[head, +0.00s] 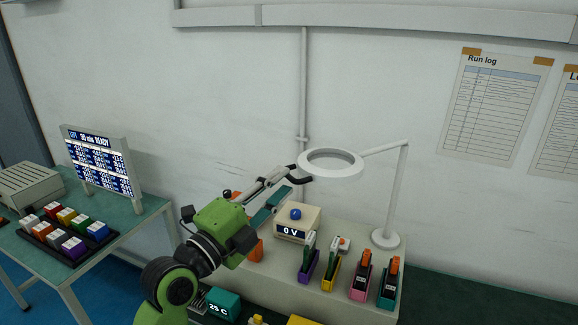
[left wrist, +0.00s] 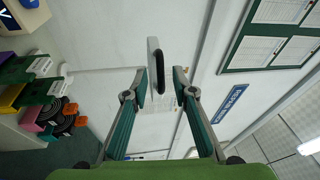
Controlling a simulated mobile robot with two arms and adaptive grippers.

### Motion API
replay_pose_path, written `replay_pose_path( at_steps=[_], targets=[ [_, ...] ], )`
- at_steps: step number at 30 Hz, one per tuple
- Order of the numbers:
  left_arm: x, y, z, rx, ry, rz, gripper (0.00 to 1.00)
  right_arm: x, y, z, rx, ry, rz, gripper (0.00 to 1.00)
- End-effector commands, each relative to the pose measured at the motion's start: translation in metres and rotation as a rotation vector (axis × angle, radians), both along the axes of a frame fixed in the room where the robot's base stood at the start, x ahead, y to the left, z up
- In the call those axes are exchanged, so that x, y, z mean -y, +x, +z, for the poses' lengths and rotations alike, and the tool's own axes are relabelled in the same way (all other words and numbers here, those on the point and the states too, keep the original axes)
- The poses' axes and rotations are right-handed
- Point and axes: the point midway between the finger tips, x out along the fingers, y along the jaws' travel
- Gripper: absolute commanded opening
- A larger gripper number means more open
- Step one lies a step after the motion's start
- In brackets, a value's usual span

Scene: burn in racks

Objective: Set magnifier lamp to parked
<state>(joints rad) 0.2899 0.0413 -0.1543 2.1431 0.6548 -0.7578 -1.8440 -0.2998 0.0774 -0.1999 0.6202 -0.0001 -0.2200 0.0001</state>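The magnifier lamp has a white ring head (head: 331,152), a thin jointed arm, an upright pole (head: 396,190) and a round base (head: 385,239) at the bench's back right. The ring is held out level to the left of the pole. My left gripper (head: 301,174) is at the ring's left edge. In the left wrist view the ring (left wrist: 153,50) shows nearly edge-on between the spread fingertips of my left gripper (left wrist: 160,82). The fingers stand apart on both sides; I cannot tell whether either touches. My right gripper is not in view.
Below are a cream box reading 0 V (head: 291,233), several boards in coloured holders (head: 359,290) and a teal box reading 25 C (head: 222,304). A side table at left bears a display (head: 100,163) and coloured blocks. The wall is close behind.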

Motion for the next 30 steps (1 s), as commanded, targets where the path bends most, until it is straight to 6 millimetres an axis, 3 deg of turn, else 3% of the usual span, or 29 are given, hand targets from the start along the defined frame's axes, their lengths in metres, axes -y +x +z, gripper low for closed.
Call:
replay_pose_path(
  at_steps=[6, 18, 21, 30],
  targets=[
    [0.016, 0.024, 0.007, 0.000, -0.001, 0.000, 0.25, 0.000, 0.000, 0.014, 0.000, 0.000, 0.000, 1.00],
    [0.021, 0.030, 0.006, 0.002, 0.000, -0.001, 0.25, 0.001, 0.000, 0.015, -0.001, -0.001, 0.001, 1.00],
    [0.021, 0.030, 0.006, 0.002, 0.000, 0.000, 0.01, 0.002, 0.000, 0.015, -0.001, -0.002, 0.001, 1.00],
    [0.019, 0.031, 0.008, 0.008, -0.004, -0.001, 0.00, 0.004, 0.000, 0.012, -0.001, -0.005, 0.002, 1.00]
  ],
)
